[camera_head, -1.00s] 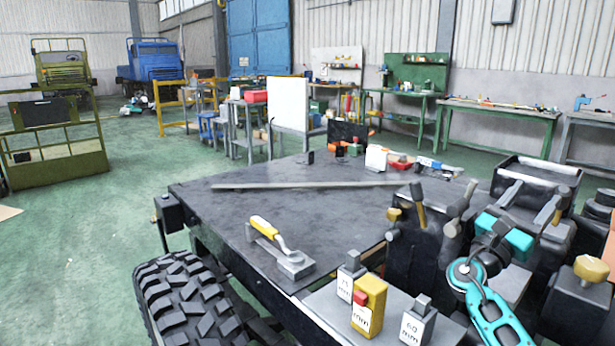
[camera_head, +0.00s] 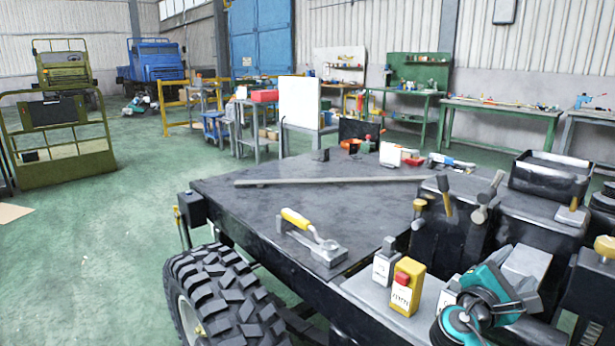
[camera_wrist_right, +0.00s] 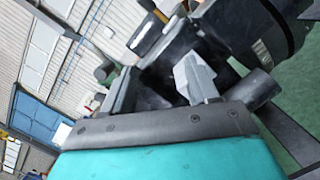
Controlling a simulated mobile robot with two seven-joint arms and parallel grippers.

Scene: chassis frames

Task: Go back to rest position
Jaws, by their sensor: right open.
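My right gripper (camera_wrist_right: 158,90) is open in the right wrist view. Its two grey fingers stand apart beyond the dark edge of the teal wrist, with nothing visibly held between them. In the head view the teal right arm (camera_head: 482,300) is at the lower right, folded close beside the chassis parts, and its fingers are hard to make out. My left gripper is not in view.
A dark chassis table (camera_head: 225,195) carries a long bar (camera_head: 330,181) and a yellow-handled tool (camera_head: 298,220). A yellow block with a red top (camera_head: 404,290) stands near my right arm. A large tyre (camera_head: 225,300) is at lower left. Green floor at left is open.

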